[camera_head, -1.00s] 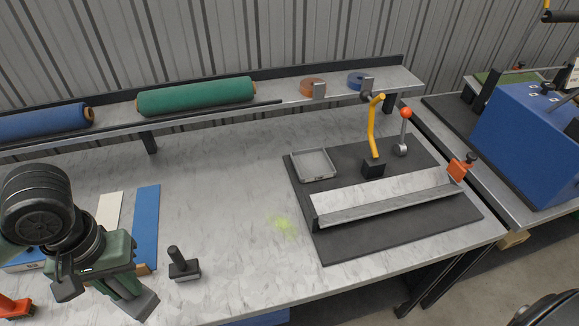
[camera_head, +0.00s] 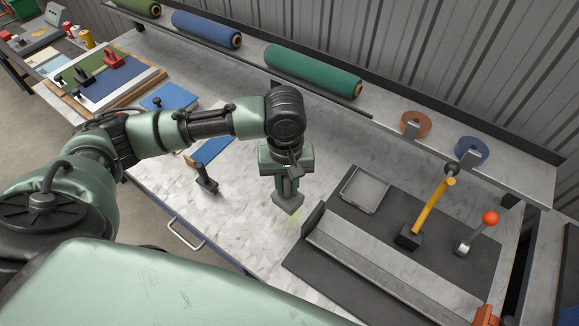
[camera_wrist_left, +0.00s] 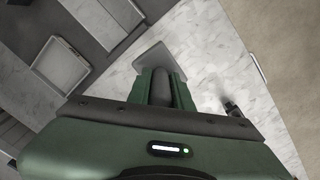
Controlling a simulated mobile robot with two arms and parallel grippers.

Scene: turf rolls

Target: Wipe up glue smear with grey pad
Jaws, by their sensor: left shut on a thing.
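My left gripper (camera_head: 285,183) is over the bench, shut on the upright handle of the grey pad (camera_head: 288,204). In the left wrist view the grey pad (camera_wrist_left: 157,57) sticks out beyond the fingers, with its dark handle between them. The glue smear (camera_head: 292,220) is a faint yellow-green patch on the pale bench top, just beside and partly behind the pad. I cannot tell whether the pad touches the bench. The smear is not seen in the left wrist view. My right gripper is not in view.
A dark mat (camera_head: 345,270) with a metal bar, a grey tray (camera_head: 364,190) and a yellow lever (camera_head: 432,212) lies right of the smear. A black-handled block (camera_head: 206,181) stands to the left. Turf rolls (camera_head: 313,71) lie on the back shelf.

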